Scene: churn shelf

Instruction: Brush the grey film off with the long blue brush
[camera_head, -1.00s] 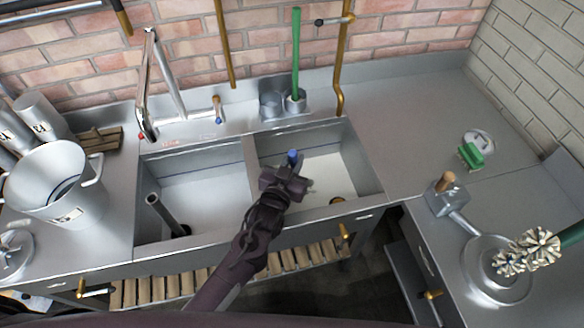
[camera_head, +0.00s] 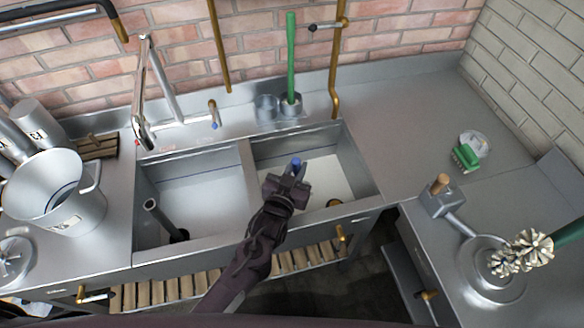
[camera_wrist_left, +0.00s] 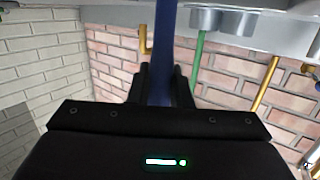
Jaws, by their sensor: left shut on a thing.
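The long blue brush shows in the head view only as a short blue handle end (camera_head: 295,163) sticking up out of my left gripper (camera_head: 287,184). My left gripper is shut on it, over the right basin of the double sink. In the left wrist view the blue shaft (camera_wrist_left: 164,50) runs up between the fingers (camera_wrist_left: 160,88). The brush's bristle end is hidden. The right basin (camera_head: 325,180) has a pale floor and a brass-coloured drain (camera_head: 335,202). I cannot make out the grey film for sure. My right gripper is not in view.
The left basin (camera_head: 205,190) holds an upright dark pipe (camera_head: 162,218). A tap (camera_head: 143,95) and a green-handled brush in a cup (camera_head: 291,65) stand behind. A steel pail (camera_head: 85,212) is at left. A green scrub brush (camera_head: 465,157) and a white-bristled brush (camera_head: 521,252) are at right.

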